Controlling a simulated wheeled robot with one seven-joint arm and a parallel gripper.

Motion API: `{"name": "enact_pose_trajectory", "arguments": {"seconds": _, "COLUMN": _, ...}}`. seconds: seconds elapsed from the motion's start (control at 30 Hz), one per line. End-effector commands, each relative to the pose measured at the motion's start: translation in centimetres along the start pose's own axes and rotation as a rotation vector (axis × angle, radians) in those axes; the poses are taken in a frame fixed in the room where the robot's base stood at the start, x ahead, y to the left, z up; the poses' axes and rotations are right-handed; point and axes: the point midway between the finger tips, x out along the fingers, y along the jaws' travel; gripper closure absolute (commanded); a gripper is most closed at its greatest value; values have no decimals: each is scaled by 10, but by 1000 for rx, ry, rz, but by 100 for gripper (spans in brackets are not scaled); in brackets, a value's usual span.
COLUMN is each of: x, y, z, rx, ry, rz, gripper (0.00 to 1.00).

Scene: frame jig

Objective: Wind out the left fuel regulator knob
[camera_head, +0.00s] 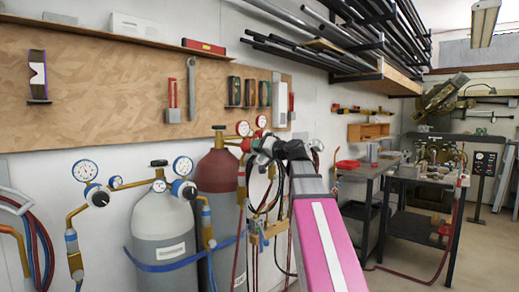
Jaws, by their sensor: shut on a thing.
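A maroon cylinder (217,172) stands by the wall, with a brass and red regulator at its top. Two red-rimmed gauges, a left one (242,128) and a right one (261,121), rise from this regulator. My gripper (264,147) is dark and small in view, at the right end of the regulator just below the gauges. It is shut at the place of the regulator's knob. The knob itself is hidden by the fingers and the wrist, so its turn cannot be seen. My pink and white arm reaches in from the lower right.
A grey cylinder (162,225) with blue-rimmed gauges stands left of the maroon one, held by a blue strap (170,267). Hoses hang below my gripper. A pegboard (130,85) with tools is above. Dark work tables (410,223) stand at right, with open floor near them.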

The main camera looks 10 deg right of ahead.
Motion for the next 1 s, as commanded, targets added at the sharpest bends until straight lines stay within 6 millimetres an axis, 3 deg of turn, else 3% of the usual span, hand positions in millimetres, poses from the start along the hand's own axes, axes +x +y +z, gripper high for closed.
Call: {"name": "enact_pose_trajectory", "arguments": {"seconds": 1.0, "x": -1, "y": 1, "z": 2, "rx": -966, "ry": -6, "rz": -1, "gripper": 80}}
